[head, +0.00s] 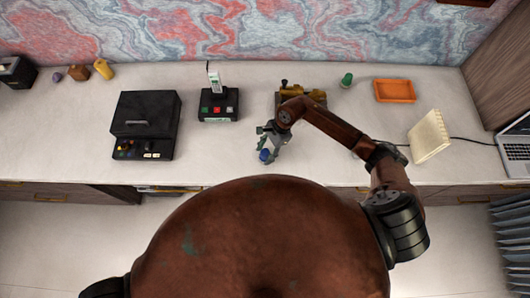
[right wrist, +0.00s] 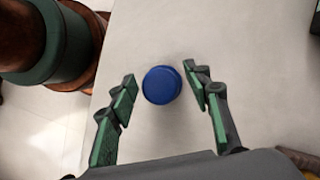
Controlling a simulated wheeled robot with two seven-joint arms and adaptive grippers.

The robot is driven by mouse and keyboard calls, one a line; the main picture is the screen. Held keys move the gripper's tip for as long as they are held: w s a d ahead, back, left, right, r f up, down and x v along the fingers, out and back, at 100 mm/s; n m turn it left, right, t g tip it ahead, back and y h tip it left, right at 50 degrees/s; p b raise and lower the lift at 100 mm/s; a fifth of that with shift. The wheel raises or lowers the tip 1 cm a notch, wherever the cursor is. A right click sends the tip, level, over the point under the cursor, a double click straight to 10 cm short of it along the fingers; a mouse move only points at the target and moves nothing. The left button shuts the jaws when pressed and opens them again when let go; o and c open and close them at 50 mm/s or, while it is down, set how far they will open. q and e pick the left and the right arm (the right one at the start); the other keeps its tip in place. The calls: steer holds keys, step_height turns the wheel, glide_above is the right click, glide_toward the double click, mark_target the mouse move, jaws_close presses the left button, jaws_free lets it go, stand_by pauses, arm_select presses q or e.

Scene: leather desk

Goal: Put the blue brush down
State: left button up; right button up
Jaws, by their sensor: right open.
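The blue brush (head: 264,156) shows as a small blue spot at the fingertips of my right gripper (head: 267,143), near the front of the desk (head: 225,165). In the right wrist view the brush (right wrist: 161,86) is a round blue top seen from above, on or just above the pale surface. The fingers of my right gripper (right wrist: 160,76) are open on either side of it, with a visible gap at each side. The rest of the brush is hidden below its top. My left gripper is not in view.
A black machine (head: 146,112) and a black box with coloured buttons (head: 218,104) stand to the left. A brass-coloured object (head: 315,97) is behind my right gripper. An orange tray (head: 395,91), a green item (head: 346,80), a notepad (head: 429,137) and a laptop (head: 516,150) are to the right.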

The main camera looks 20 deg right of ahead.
steer(key=shift+r, duration=0.2)
steer(key=v, duration=1.1)
steer(key=shift+d+r+b, duration=0.2)
steer(key=shift+r+b, duration=0.2)
steer(key=shift+b, duration=0.05)
